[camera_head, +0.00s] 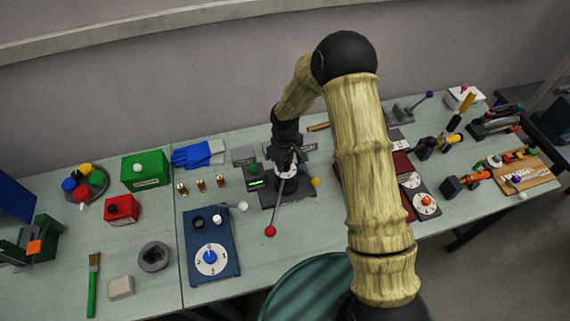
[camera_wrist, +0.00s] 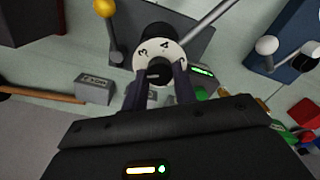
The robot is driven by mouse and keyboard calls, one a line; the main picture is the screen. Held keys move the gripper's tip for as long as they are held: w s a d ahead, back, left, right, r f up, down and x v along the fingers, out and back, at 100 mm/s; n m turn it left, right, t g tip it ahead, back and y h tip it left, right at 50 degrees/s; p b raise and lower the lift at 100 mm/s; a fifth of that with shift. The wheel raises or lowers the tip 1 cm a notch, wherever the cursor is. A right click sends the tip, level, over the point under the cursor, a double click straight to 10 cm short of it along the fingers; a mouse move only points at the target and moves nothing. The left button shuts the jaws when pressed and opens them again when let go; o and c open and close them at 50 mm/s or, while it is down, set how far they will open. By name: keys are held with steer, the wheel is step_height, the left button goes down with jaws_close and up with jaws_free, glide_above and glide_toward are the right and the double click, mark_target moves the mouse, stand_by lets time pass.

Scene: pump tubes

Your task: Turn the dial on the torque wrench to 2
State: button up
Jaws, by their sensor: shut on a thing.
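A white dial (camera_wrist: 168,50) with a black centre knob (camera_wrist: 155,74) sits on a dark grey device, and the numbers 3 and 4 show on it in the wrist view. My gripper (camera_wrist: 157,82) has one finger on each side of the knob and is shut on it. Fingers and palm hide the dial's lower part, so I cannot tell its setting. In the head view my gripper (camera_head: 284,168) is over this device (camera_head: 268,196), which has levers with a red ball (camera_head: 270,231) and an orange ball (camera_head: 315,182). I cannot read a torque wrench name on it.
A blue panel (camera_head: 225,245) with another numbered dial stands to the left. A dark panel (camera_head: 421,204) with more dials lies to the right, partly behind my arm. Brass pieces (camera_head: 201,185), blue gloves (camera_head: 194,155) and a green box (camera_head: 146,171) stand left of the device.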

mark_target(286, 165)
steer(key=shift+s+d+n+b, duration=0.1)
steer(key=shift+n+b, duration=0.2)
steer(key=shift+n, duration=1)
steer(key=o, duration=1)
steer(key=shift+d, duration=0.1)
step_height(286, 165, up, 17)
steer(key=b, duration=0.4)
steer(key=shift+r, duration=0.2)
